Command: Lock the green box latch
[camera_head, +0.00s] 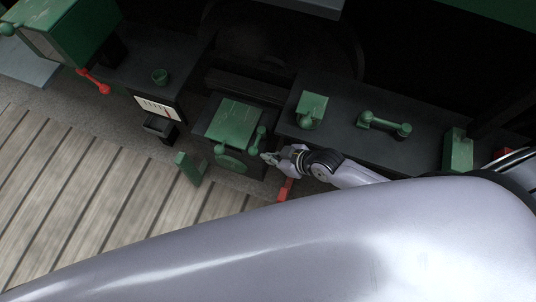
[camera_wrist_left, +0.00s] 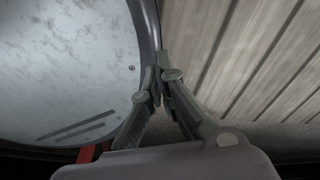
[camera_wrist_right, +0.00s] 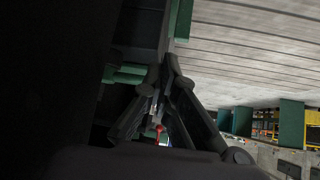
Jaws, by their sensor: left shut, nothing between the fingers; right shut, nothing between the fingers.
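A green box (camera_head: 233,122) with a worn top sits on the dark console in the middle of the head view. On its front are a round green disc (camera_head: 230,159) and an upright green lever (camera_head: 257,140) at its right. I cannot tell which part is the latch. My right gripper (camera_head: 267,157) is shut and empty, its tips just right of the disc and below the lever; contact is unclear. It also shows in the right wrist view (camera_wrist_right: 168,72), beside dark and green parts. My left gripper (camera_wrist_left: 160,68) is shut and empty, seen only in the left wrist view.
A red handle (camera_head: 285,188) hangs below my right gripper. A green flap (camera_head: 190,168) stands left of the disc. Another green box (camera_head: 68,30) is upper left. Plank floor (camera_head: 90,185) lies in front.

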